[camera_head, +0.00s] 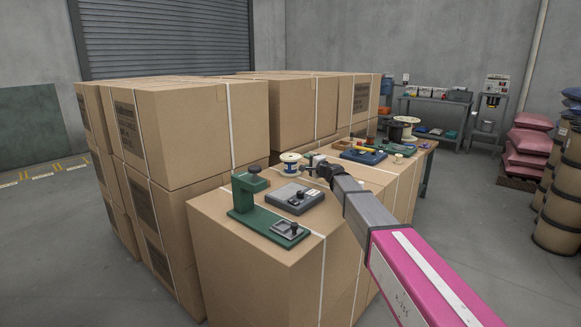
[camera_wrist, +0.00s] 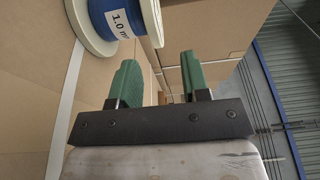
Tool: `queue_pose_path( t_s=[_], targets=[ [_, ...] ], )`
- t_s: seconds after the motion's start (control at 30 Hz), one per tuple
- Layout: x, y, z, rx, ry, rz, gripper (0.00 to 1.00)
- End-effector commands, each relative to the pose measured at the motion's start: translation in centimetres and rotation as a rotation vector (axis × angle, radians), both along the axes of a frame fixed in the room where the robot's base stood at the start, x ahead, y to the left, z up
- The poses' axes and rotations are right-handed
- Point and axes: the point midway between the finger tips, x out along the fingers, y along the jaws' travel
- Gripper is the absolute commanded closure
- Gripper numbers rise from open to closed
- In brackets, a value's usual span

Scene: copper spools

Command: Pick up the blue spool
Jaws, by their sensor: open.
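The blue spool (camera_wrist: 112,18) shows in the upper left of the wrist view, with white flanges, blue winding and a white "1.0 mm" label. In the head view a small pale-flanged spool (camera_head: 290,157), likely the same one, stands on the boxes. My gripper (camera_wrist: 158,78) is open, with two green fingers and nothing between them. The spool lies outside the jaws, beyond the left finger in the wrist view. In the head view my gripper (camera_head: 315,163) is just right of the spool; whether they touch is unclear.
A green stand (camera_head: 248,192) and a grey device (camera_head: 294,198) sit in front on the box top (camera_head: 262,236). A blue device (camera_head: 362,154) and a dark spool (camera_head: 405,122) are behind to the right. Taller stacked boxes (camera_head: 185,130) rise on the left.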

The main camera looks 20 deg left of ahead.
Motion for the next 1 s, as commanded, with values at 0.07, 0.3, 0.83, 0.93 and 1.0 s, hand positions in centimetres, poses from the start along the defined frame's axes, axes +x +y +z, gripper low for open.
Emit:
queue_pose_path(
  t_s=[0.07,0.3,0.83,0.93,1.0],
  targets=[
    [0.4,0.6,-0.1,0.000,0.000,0.000,0.57],
    [2.5,3.2,-0.5,-0.001,-0.001,0.000,0.57],
    [2.8,4.0,-0.5,0.000,0.000,0.000,1.00],
    [2.8,4.0,-0.4,0.001,0.001,0.000,1.00],
    [2.8,4.0,-0.5,0.000,0.000,0.000,1.00]
  ],
)
